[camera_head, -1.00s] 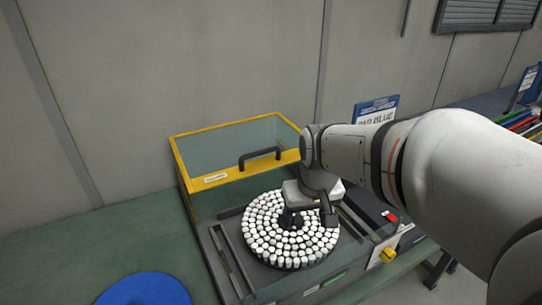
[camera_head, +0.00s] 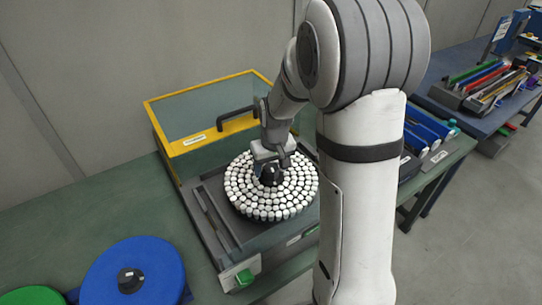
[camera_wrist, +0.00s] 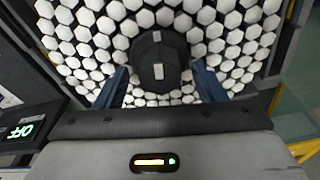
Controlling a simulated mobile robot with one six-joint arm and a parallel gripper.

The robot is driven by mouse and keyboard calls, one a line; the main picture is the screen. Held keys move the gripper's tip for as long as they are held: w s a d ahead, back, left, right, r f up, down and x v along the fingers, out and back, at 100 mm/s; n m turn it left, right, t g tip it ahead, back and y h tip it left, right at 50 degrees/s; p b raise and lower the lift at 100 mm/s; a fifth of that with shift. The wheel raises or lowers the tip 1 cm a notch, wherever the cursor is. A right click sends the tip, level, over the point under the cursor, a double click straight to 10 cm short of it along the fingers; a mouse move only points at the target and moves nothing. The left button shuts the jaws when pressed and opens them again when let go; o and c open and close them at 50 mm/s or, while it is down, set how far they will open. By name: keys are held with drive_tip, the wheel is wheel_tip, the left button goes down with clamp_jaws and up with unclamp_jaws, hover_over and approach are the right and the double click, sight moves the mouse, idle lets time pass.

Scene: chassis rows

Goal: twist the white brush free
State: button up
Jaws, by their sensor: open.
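The white brush (camera_head: 246,200) is a round disc of many white tufts with a black hub (camera_head: 271,175) at its centre. It lies flat in the grey machine tray. In the wrist view the white tufts (camera_wrist: 92,42) surround the faceted black hub (camera_wrist: 158,48). My gripper (camera_head: 272,160) is over the hub, pointing down. In the wrist view my gripper (camera_wrist: 159,76) is open, with one blue finger on each side of the hub's near part. I cannot tell whether the fingers touch it. The brush's underside is hidden.
The machine's clear lid with a yellow frame (camera_head: 205,140) stands raised behind the brush. A display (camera_wrist: 25,132) reads OFF. A blue disc (camera_head: 105,275) and a green disc (camera_head: 30,296) lie on the green bench. A blue table (camera_head: 455,65) with tools is at right.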

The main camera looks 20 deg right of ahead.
drive_tip(key=shift+f, duration=0.65)
clamp_jaws()
idle(0.4)
idle(0.7)
